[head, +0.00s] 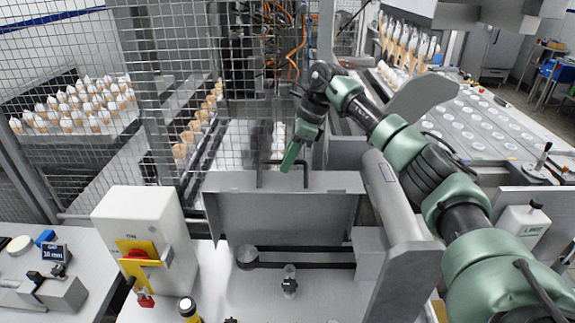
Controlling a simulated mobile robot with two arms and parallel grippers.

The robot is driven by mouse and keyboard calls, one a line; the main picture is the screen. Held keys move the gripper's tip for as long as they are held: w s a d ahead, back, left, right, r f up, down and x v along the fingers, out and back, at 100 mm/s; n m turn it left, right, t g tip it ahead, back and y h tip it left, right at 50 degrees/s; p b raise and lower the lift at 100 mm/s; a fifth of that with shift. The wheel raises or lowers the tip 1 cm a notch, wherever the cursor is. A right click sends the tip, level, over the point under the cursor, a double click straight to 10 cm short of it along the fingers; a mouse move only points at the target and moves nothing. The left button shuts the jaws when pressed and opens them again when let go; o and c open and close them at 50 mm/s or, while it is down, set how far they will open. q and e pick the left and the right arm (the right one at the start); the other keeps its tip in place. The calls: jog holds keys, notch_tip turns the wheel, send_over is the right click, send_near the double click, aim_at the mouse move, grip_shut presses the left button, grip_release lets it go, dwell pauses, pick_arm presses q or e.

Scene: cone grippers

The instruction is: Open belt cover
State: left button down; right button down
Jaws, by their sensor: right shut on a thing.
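The belt cover (280,218) is a grey sheet-metal panel in the middle of the head view. A dark bar handle (262,172) stands at its upper edge. The dark belt (312,265) and a round pulley (247,257) show below the cover's lower edge. My right arm reaches in from the right, and its green gripper (290,163) is at the handle, shut on it. The fingers hide part of the handle. My left gripper is not in view.
A white switch box (140,235) with a red and yellow knob stands left of the cover. A wire mesh fence (165,70) rises behind. A grey post (395,215) stands close on the right, beneath my right arm.

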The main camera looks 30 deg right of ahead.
jog(key=shift+w+d+f, duration=0.15)
jog(key=shift+w+d, duration=0.15)
jog(key=shift+w+d+p, duration=0.3)
jog(key=shift+w+p, duration=0.05)
jog(key=shift+w, duration=0.15)
jog(key=shift+w+d, duration=0.15)
jog(key=shift+w, duration=0.15)
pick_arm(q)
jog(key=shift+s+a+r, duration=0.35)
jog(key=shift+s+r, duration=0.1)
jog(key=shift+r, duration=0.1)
